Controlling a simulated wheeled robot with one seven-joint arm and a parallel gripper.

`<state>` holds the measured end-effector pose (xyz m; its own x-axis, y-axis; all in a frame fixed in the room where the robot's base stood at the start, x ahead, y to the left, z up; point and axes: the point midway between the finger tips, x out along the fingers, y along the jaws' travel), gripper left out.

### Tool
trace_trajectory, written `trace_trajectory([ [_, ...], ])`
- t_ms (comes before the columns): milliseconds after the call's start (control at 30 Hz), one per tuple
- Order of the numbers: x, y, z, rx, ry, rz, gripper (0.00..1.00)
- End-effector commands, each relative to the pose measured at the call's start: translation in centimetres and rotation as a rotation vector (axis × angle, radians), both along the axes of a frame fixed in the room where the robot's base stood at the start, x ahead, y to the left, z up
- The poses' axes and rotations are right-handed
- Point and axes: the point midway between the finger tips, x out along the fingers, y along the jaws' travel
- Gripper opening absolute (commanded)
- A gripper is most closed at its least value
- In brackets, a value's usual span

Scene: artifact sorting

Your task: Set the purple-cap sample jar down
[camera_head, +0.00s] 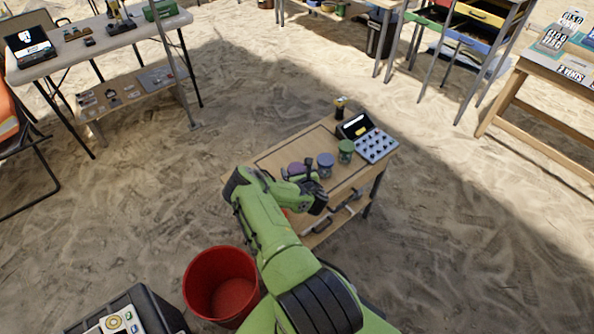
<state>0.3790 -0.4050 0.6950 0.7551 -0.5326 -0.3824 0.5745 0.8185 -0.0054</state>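The purple-cap jar (296,169) is at the small wooden table (275,160), partly hidden behind my gripper. My gripper (304,178) is at the end of my green arm, over the near part of the tabletop and right up against the purple-cap jar in the picture. Its fingers are small and dark, so I cannot tell whether they are shut on the jar. I also cannot tell whether the jar's base touches the tabletop.
A blue-cap jar (325,162) and a green-cap jar (346,150) stand just right of the purple cap. Behind them are a device with a dark screen (356,126) and a small dark-and-yellow item (340,107). A red bucket (221,283) stands on the sand. The tabletop's left part is clear.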

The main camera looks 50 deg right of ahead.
Motion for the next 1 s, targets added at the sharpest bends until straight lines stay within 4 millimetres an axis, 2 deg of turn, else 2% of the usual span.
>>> trace_trajectory([
  [367, -0.3, 0.1, 0.6, -0.001, 0.001, -0.001, 0.94],
  [700, -6.8, 4.6, 3.8, 0.002, 0.001, -0.007, 0.94],
  [800, -8.2, 5.6, 4.4, 0.001, 0.003, -0.004, 0.94],
  [1000, -9.1, 6.4, 4.9, 0.000, 0.001, 0.000, 0.94],
])
